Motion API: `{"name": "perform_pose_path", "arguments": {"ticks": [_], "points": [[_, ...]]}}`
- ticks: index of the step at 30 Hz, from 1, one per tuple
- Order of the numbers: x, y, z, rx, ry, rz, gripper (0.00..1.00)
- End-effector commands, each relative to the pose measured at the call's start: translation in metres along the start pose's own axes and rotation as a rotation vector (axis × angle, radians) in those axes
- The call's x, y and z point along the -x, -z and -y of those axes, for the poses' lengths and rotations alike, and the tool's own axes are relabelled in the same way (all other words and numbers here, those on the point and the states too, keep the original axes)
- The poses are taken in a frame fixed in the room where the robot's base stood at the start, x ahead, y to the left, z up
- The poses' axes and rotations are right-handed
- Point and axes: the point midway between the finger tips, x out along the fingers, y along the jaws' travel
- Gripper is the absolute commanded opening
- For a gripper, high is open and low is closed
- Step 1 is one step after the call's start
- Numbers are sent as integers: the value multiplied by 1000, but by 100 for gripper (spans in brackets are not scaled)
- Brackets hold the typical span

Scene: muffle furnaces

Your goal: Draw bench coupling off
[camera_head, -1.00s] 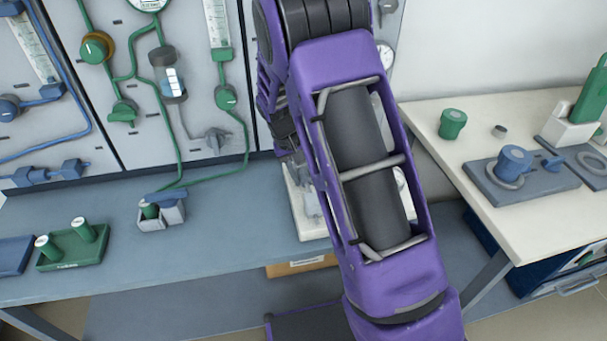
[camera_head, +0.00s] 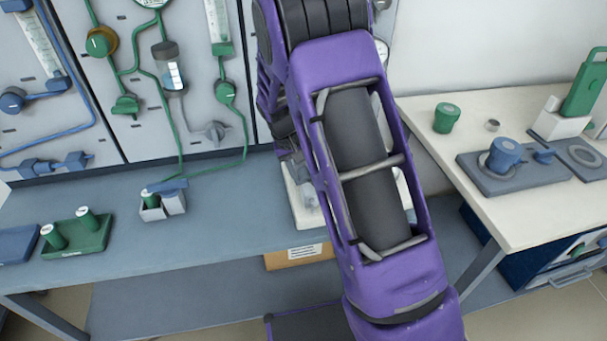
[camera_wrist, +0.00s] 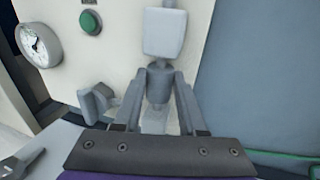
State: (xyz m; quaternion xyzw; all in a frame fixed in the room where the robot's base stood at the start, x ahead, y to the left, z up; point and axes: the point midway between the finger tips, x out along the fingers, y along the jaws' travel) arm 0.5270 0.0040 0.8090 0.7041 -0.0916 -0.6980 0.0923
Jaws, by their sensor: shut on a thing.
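My gripper (camera_wrist: 160,88) shows in the wrist view, its two grey fingers closed on the sides of a grey cylindrical coupling (camera_wrist: 158,76). The coupling stands upright directly under a pale rounded block (camera_wrist: 165,32), in front of a cream panel. I cannot tell whether the coupling and block are apart. In the head view my purple arm hides the gripper and the coupling.
The cream panel carries a round gauge (camera_wrist: 38,40) and a green button (camera_wrist: 90,21); a grey handle (camera_wrist: 98,103) is left of my fingers. The blue-grey bench holds a green rack (camera_head: 78,238) and a small grey holder (camera_head: 163,205). A pale table (camera_head: 480,220) stands right.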

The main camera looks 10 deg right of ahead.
Motion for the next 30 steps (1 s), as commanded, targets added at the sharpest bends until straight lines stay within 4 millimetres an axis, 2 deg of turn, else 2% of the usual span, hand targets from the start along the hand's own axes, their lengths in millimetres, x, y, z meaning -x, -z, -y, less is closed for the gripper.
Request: {"name": "perform_pose_path", "arguments": {"ticks": [4, 5, 9, 10, 18, 22, 26, 30], "points": [[-1, -6, 0, 1, -2, 18, 0], [-1, -6, 0, 1, -2, 19, 42], [-1, -5, 0, 1, -2, 17, 67], [-1, -5, 0, 1, -2, 16, 71], [-1, -4, 0, 1, -1, 12, 71], [7, -3, 0, 1, -1, 9, 71], [29, -2, 0, 1, 0, 7, 71], [64, -2, 0, 1, 0, 6, 71]]}}
